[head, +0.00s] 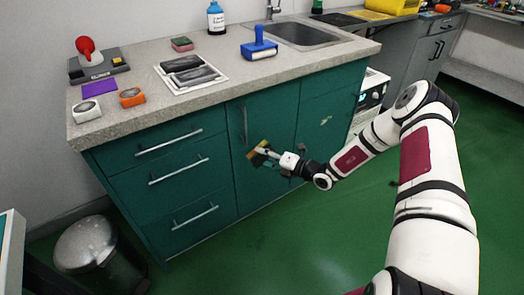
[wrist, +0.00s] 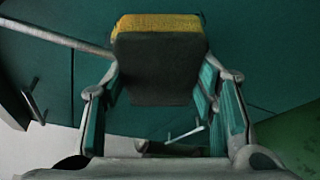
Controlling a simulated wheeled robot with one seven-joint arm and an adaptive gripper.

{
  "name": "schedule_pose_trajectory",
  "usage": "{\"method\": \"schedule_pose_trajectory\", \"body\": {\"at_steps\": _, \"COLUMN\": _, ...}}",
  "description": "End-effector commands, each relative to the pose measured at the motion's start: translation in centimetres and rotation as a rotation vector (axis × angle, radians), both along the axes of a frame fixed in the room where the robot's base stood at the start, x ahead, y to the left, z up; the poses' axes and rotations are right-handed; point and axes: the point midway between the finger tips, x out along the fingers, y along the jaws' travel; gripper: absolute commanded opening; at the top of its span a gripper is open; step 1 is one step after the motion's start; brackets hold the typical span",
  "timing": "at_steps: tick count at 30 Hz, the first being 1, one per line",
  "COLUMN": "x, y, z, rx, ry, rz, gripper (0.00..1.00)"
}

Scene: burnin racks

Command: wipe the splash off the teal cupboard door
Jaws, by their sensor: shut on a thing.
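The teal cupboard has a left door (head: 265,115) and a right door (head: 312,95) under the counter. A small pale yellowish splash (head: 326,121) marks the right door. My gripper (head: 268,154) is shut on a sponge (head: 257,149), yellow on one side and dark on the other, in front of the left door below its upright handle. The splash is to the right of and above the gripper. In the wrist view the sponge (wrist: 158,70) sits between both fingers, with teal panel behind it. I cannot tell whether the sponge touches the door. The splash does not show clearly there.
Teal drawers (head: 170,185) with protruding bar handles stand left of the doors. A metal bin (head: 90,245) stands at lower left. Green floor is clear in front.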

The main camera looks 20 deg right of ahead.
Motion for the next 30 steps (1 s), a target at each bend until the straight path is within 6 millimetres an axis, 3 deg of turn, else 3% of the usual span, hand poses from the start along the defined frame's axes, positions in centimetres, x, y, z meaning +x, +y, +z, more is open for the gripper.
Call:
{"method": "schedule_pose_trajectory", "body": {"at_steps": 11, "x": -0.4, "y": -0.1, "z": 0.0, "rx": 0.001, "ry": 0.001, "rz": 0.0, "gripper": 0.31}}
{"method": "schedule_pose_trajectory", "body": {"at_steps": 22, "x": -2.9, "y": -1.0, "z": 0.1, "rx": 0.0, "ry": 0.001, "rz": -0.001, "gripper": 0.31}}
{"method": "schedule_pose_trajectory", "body": {"at_steps": 30, "x": -3.1, "y": -1.0, "z": -0.1, "rx": 0.001, "ry": 0.001, "rz": 0.0, "gripper": 0.31}}
